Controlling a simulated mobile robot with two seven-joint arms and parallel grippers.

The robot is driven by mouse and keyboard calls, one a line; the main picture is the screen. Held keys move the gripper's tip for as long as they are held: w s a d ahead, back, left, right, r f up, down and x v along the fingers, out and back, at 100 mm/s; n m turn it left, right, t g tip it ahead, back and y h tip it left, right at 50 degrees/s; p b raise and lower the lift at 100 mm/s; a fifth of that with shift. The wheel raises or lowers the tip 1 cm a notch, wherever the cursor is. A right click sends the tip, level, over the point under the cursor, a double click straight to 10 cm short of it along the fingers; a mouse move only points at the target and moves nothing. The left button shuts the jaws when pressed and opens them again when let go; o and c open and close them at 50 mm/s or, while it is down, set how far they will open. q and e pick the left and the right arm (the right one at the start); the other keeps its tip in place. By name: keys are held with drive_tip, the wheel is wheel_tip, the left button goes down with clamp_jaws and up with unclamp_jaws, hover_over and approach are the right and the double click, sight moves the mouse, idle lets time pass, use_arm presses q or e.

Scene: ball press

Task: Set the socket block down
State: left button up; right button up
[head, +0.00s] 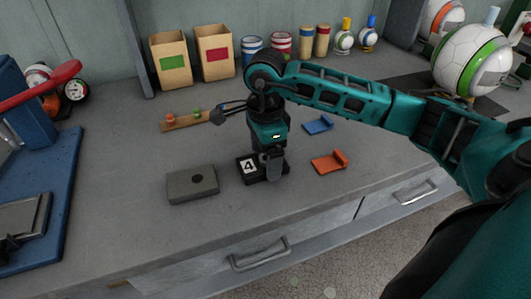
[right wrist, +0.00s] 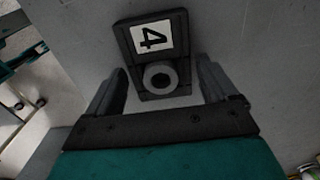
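The socket block, a black block with a white label "4" (head: 249,167) and a round grey ring, sits on the grey counter. It also shows in the right wrist view (right wrist: 128,48), lying beyond and between the fingers. My right gripper (head: 271,161) points down over the block's right part and hides some of it. In the right wrist view my right gripper (right wrist: 162,78) has its fingers spread, with a gap on each side of the block. My left gripper is not in view.
A grey block with a dark hole (head: 180,189) lies left of the black block. An orange holder (head: 328,165) and a blue holder (head: 317,127) lie right. A wooden strip (head: 187,121), boxes (head: 173,62) and cans stand behind. A blue press (head: 45,200) fills the left.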

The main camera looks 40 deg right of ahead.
drive_tip(key=shift+o, duration=1.1)
drive_tip(key=shift+r, duration=0.55)
use_arm(q)
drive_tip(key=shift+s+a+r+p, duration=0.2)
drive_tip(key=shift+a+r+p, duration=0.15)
drive_tip(key=shift+p, duration=0.45)
use_arm(e)
wheel_tip(320, 180, up, 11)
drive_tip(key=shift+r, duration=0.15)
